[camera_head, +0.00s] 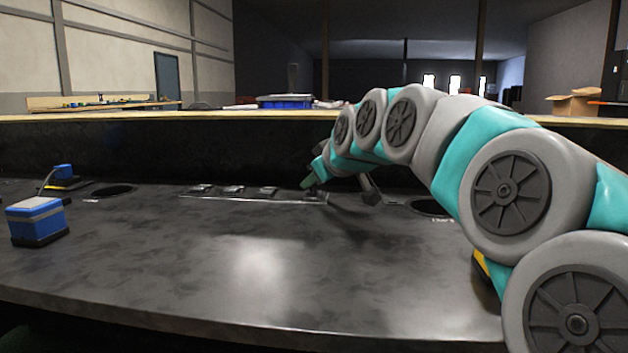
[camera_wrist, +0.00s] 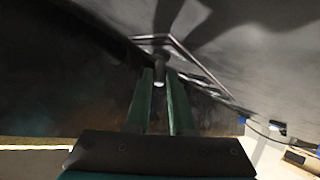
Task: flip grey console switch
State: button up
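A low panel (camera_head: 255,197) with a row of small dark grey switches (camera_head: 268,191) lies on the black console top in the head view. My gripper (camera_head: 310,181) reaches down at the right end of this panel and partly hides the switch there. In the wrist view my gripper (camera_wrist: 161,76) shows two green fingers apart, with a narrow gap. A small pale grey stub (camera_wrist: 160,68), perhaps that switch, shows between or just beyond the fingertips. I cannot tell whether the fingers touch it.
A blue and grey box (camera_head: 38,220) stands at the left of the console, with a smaller blue device (camera_head: 63,172) behind it. Round dark openings (camera_head: 113,191) lie left and right of the panel. A raised black back wall (camera_head: 150,150) runs behind. The console's front middle is clear.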

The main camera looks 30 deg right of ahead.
jog(key=o, duration=0.4)
jog(key=shift+c, duration=0.2)
jog(key=shift+r, duration=0.1)
jog(key=v, duration=0.7)
jog(key=shift+s+r+p, duration=0.1)
jog(key=shift+s+p, duration=0.05)
jog(key=shift+p, duration=0.25)
jog(key=shift+s, duration=0.15)
